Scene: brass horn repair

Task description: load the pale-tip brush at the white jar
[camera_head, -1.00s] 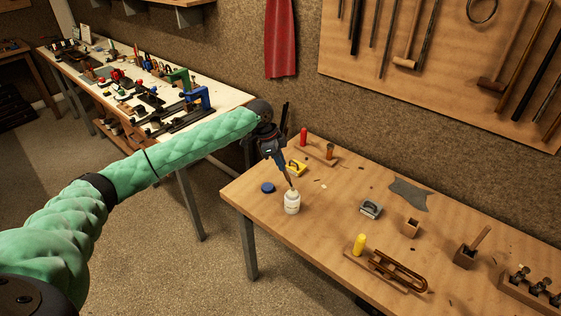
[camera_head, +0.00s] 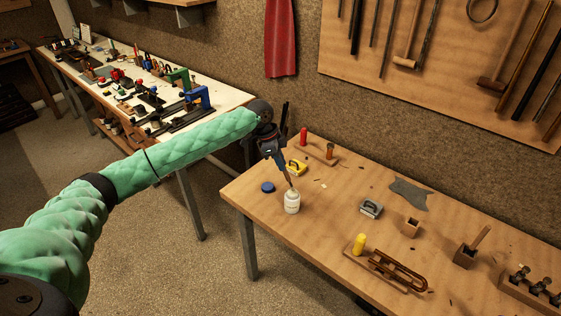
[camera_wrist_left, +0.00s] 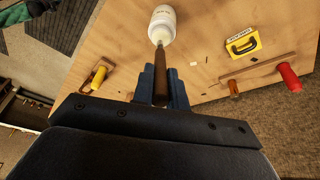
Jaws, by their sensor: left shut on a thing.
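My left gripper (camera_head: 276,158) is shut on a brush, above the left end of the wooden bench. In the left wrist view, the brown brush (camera_wrist_left: 160,82) stands between the blue fingers (camera_wrist_left: 160,88) and points at the jar mouth. The white jar (camera_head: 292,204) stands upright and uncapped on the bench; it also shows in the left wrist view (camera_wrist_left: 164,20). The brush slants down, its lower end at the jar's mouth. Its tip is hidden, and I cannot tell how deep it sits. My right gripper is out of view.
A blue lid (camera_head: 267,187) lies left of the jar. A yellow block (camera_head: 297,168) and a rack with a red peg (camera_head: 303,136) stand behind. A grey block (camera_head: 371,208) and a yellow cylinder (camera_head: 360,244) are to the right. The bench's front edge is close.

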